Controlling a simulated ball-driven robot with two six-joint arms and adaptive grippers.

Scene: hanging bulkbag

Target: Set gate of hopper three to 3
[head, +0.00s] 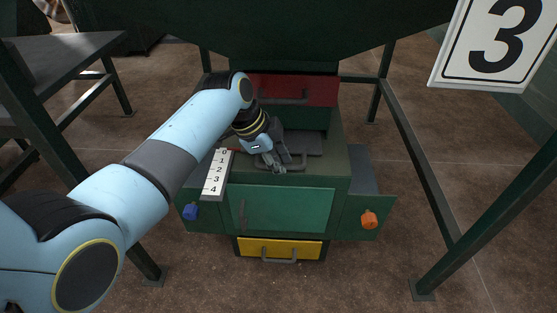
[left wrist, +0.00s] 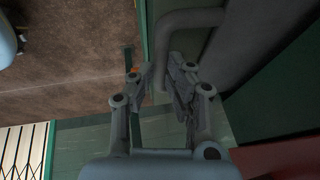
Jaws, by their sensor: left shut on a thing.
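The number 3 sign (head: 492,40) hangs at the upper right beside the dark green hopper (head: 300,35). Below the hopper, a grey gate plate (head: 308,143) shows in the opening of the green housing. A white scale (head: 216,175) marked 0 to 4 runs along the housing's left side, with 0 at the far end. A small red mark shows near the 0 end. My left gripper (head: 277,160) is at the front of the gate, shut on the grey gate handle (left wrist: 162,50), which passes between its fingers in the left wrist view (left wrist: 160,78). My right gripper is out of view.
A red panel (head: 320,91) with a handle is above the gate. A green door (head: 285,208), blue knob (head: 190,212), orange knob (head: 369,219) and yellow drawer (head: 265,248) are below. Dark frame legs (head: 420,160) stand around. The floor in front is clear.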

